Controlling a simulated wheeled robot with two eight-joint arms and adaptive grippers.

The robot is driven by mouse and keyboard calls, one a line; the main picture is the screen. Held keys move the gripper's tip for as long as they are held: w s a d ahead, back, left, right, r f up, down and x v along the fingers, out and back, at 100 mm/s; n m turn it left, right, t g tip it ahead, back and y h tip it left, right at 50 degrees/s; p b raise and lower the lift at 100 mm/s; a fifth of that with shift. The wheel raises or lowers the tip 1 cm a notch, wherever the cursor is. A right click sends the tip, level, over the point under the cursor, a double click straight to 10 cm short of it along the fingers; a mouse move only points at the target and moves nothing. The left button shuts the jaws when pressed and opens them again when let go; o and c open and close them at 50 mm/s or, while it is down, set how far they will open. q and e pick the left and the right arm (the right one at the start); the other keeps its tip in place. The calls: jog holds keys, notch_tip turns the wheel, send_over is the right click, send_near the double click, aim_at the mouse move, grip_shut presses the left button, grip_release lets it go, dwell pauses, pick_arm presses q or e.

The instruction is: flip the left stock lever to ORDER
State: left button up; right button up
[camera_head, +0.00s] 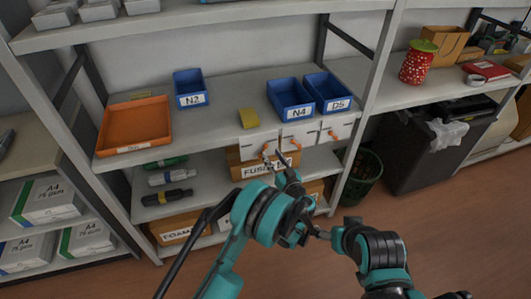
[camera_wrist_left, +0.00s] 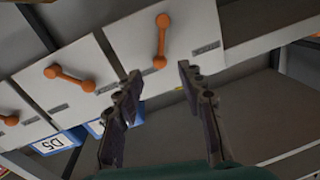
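Three white panels with orange levers hang under the shelf's front edge. The left stock lever (camera_head: 267,151) is on the leftmost panel, partly behind my left gripper (camera_head: 276,157). In the left wrist view, which looks turned around, it is the rightmost lever (camera_wrist_left: 162,42), lying nearly along the panel's height. My left gripper (camera_wrist_left: 160,77) is open there; its two fingers are apart, with the lever's near knob just beyond the gap and nothing between them. I cannot tell whether they touch it. The panel lettering is too small to read. My right gripper (camera_head: 318,233) is low, right of the left wrist; its fingers are unclear.
The middle lever (camera_head: 294,143) and right lever (camera_head: 333,135) are close beside. Blue bins N4 (camera_head: 290,97) and D5 (camera_head: 327,92) stand above, with a yellow block (camera_head: 249,118) to their left. A FUSER box (camera_head: 250,169) is below. Open floor lies right.

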aim_at(267, 147)
pick_arm(q)
jog(key=shift+b+x, duration=0.45)
jog(key=shift+x, duration=1.65)
grip_shut()
jog(key=shift+w+d+f+m, duration=0.1)
jog(key=shift+d+f+m, duration=0.15)
jog(key=shift+m, duration=0.55)
jog(key=shift+w+d+f+m, duration=0.1)
jog(key=shift+d+f+m, duration=0.2)
jog(key=shift+m, duration=0.5)
jog(key=shift+r, duration=0.1)
grip_release()
